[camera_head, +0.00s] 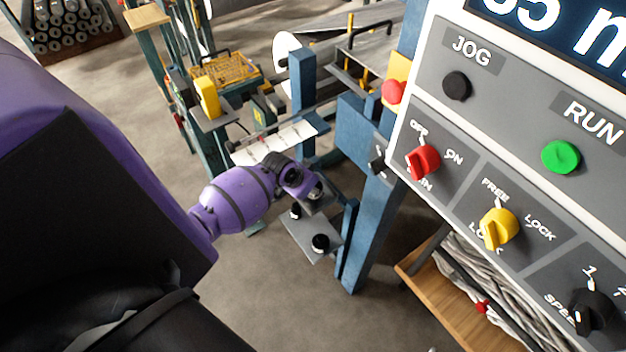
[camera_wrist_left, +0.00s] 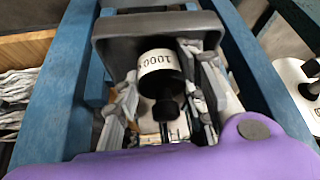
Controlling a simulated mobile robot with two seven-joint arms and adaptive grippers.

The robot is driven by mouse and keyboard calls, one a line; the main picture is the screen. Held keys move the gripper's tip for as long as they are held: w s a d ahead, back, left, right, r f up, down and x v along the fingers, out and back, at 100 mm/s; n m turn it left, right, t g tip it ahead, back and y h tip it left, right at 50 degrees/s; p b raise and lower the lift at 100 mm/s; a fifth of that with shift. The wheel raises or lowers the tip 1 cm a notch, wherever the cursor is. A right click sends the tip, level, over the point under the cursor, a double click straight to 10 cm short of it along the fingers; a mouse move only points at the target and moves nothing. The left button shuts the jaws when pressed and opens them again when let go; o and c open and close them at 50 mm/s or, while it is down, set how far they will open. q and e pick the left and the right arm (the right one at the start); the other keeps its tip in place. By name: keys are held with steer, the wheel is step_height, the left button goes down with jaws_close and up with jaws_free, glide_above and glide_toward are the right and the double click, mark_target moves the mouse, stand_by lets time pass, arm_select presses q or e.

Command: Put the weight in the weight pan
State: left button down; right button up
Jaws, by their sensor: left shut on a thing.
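My left gripper (camera_head: 308,188) is at the end of the purple arm, beside the blue post in the head view. In the left wrist view its fingers (camera_wrist_left: 165,80) are shut on the weight (camera_wrist_left: 160,62), a black cylinder with a white band reading 1000 and a narrow black knob. A dark grey square tray with raised edges (camera_wrist_left: 108,32) lies right behind the weight; it may be the weight pan. I cannot tell whether the weight touches it. In the head view the held weight is mostly hidden by the gripper. My right gripper is not in view.
A small grey shelf (camera_head: 300,238) holds other black weights (camera_head: 320,243), close below my gripper. A blue post (camera_head: 373,225) stands just right of it. The control panel (camera_head: 520,150) fills the right side. A wooden bin (camera_head: 440,300) sits below it.

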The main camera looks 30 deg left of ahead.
arm_select(q)
steer(key=shift+w+r, duration=0.15)
steer(key=c, duration=1.1)
jaws_free()
steer(key=shift+f, duration=0.3)
